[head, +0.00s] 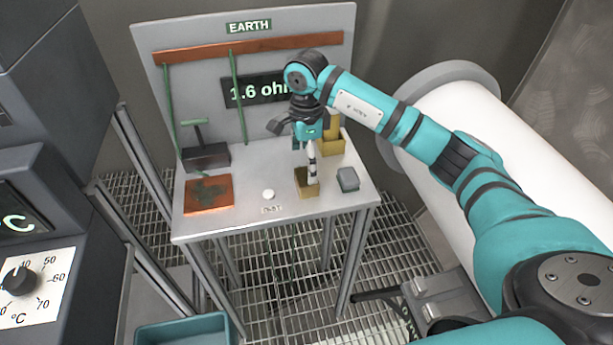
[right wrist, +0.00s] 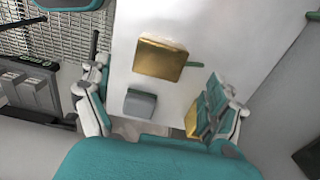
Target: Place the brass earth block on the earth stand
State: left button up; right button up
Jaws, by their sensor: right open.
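A brass block (head: 307,185) sits on the grey top of the earth stand (head: 245,222), near its front edge. It also shows in the right wrist view (right wrist: 160,60), ahead of my fingers. A second brass piece (head: 333,143) with an upright part stands farther back; one finger partly hides it in the wrist view. I cannot tell which is the earth block. My right gripper (head: 311,168) is open above the front brass block, its fingers (right wrist: 152,112) spread apart with nothing held. Whether a fingertip touches the block is unclear. My left gripper is not in view.
A grey block (head: 347,180) lies right of the front brass block. A copper plate (head: 208,195), a dark block with a green handle (head: 205,156) and a white button (head: 268,194) are to the left. A teal tray (head: 187,330) is below; a white pipe (head: 465,130) runs at right.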

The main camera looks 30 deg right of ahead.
notch_tip(320, 180, up, 6)
jog(key=shift+f+b, duration=0.15)
jog(key=shift+b, duration=0.3)
